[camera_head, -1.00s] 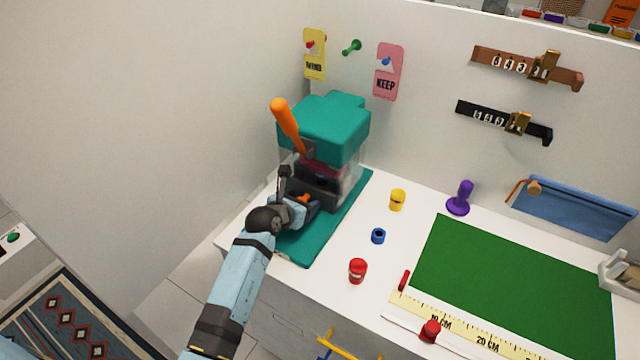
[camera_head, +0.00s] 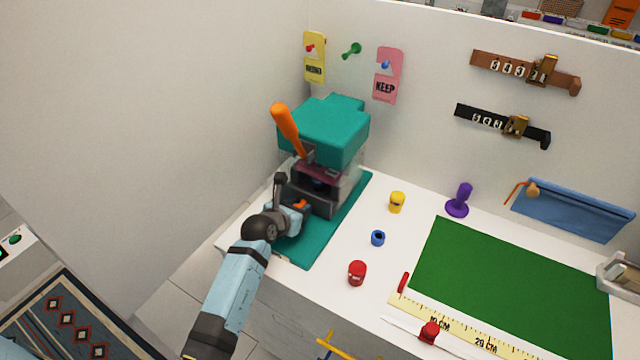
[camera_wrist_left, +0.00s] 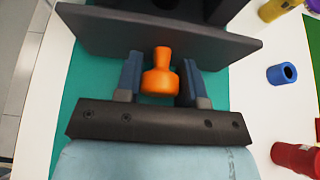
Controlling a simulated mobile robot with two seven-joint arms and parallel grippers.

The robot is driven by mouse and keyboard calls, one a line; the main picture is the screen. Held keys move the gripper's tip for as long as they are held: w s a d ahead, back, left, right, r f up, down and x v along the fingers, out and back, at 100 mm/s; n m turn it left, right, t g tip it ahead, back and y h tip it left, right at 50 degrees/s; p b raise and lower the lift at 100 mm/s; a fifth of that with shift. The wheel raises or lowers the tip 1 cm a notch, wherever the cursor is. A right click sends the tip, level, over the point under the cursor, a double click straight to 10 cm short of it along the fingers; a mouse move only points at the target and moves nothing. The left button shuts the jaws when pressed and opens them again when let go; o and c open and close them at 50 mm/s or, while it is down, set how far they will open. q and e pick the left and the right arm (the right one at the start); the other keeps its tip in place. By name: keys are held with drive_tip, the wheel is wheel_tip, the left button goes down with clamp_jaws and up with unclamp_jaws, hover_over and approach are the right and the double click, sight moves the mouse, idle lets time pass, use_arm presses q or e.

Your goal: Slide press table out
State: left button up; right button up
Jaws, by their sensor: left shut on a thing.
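The press (camera_head: 325,130) has a teal head, an orange lever (camera_head: 287,125) and a teal base (camera_head: 335,225), at the left end of the white counter. Its dark press table (camera_head: 318,202) sticks out at the front, low over the base. An orange knob (camera_wrist_left: 161,80) is on the table's dark front plate (camera_wrist_left: 160,35). My left gripper (camera_wrist_left: 161,72) has its two blue fingers on either side of the knob and is shut on it. In the head view my left gripper (camera_head: 299,212) partly hides the knob and front plate. My right gripper is not in view.
A yellow cup (camera_head: 397,202), a blue ring (camera_head: 378,238) and a red pot (camera_head: 357,273) stand right of the base. A green mat (camera_head: 510,280) and a ruler (camera_head: 465,330) lie farther right. The wall is close on the left and behind.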

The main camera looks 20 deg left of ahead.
sight(278, 243)
use_arm(q)
drive_tip(key=shift+s+a+p, duration=0.15)
drive_tip(key=shift+s+p, duration=0.2)
drive_tip(key=shift+s, duration=0.45)
drive_tip(key=shift+s+a+p, duration=0.1)
drive_tip(key=shift+s+p, duration=0.25)
drive_tip(key=shift+s, duration=0.8)
drive_tip(key=shift+s, duration=0.1)
drive_tip(key=shift+s+a+p, duration=0.2)
drive_tip(key=shift+s+p, duration=0.35)
drive_tip(key=shift+s, duration=0.45)
drive_tip(key=shift+s+a+p, duration=0.15)
drive_tip(key=shift+s+p, duration=0.4)
drive_tip(key=shift+s, duration=1.05)
